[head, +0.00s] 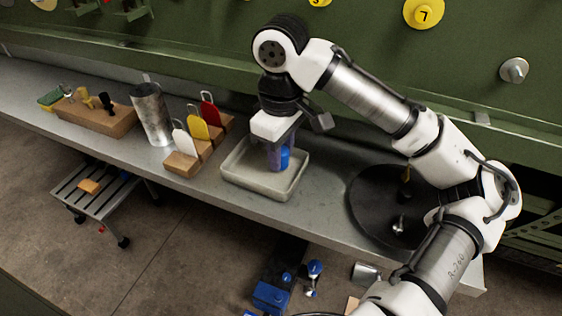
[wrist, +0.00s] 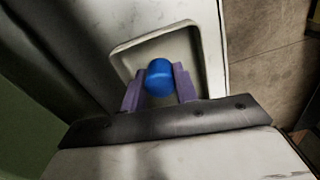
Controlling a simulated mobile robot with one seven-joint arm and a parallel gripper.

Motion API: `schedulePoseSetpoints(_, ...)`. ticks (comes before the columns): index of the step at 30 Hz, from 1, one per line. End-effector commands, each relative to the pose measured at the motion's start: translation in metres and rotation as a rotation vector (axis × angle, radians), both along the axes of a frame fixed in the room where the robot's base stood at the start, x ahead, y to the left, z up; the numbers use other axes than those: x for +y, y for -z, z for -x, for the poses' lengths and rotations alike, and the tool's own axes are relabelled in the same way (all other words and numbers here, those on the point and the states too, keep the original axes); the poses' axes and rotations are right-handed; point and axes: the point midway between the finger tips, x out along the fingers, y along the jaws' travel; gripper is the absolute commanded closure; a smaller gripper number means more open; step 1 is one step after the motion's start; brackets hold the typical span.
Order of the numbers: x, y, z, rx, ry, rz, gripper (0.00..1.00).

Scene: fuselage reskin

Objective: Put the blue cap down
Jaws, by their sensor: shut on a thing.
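The blue cap (wrist: 159,77) is a rounded blue piece between the two purple fingers of my gripper (wrist: 160,88) in the wrist view. My gripper is shut on it. In the head view my gripper (head: 279,157) points down over the pale tray (head: 240,181) on the bench, and the blue cap (head: 285,158) shows partly behind a finger. The tray also shows in the wrist view (wrist: 124,58), behind the cap. I cannot tell whether the cap touches the tray floor.
Left of the tray stand a wooden rack (head: 185,163) with red, yellow and white tags, a metal cup (head: 152,114) and a wooden block (head: 95,115) with tools. A dark round tray (head: 370,208) lies to the right. The green panel (head: 180,40) rises behind the bench.

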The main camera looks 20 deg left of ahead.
Motion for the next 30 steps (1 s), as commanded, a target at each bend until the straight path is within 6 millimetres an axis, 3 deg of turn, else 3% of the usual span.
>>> schedulePoseSetpoints(6,0.0,0.03,0.0,0.003,-0.001,-0.002,0.94)
schedulePoseSetpoints(13,0.0,0.034,0.0,0.001,-0.001,0.001,0.94)
schedulePoseSetpoints(14,0.0,0.034,0.0,0.001,-0.001,0.001,0.68)
schedulePoseSetpoints(18,0.0,0.034,0.0,0.001,-0.001,0.0,0.5)
schedulePoseSetpoints(30,0.0,0.026,0.0,-0.001,0.0,-0.001,0.48)
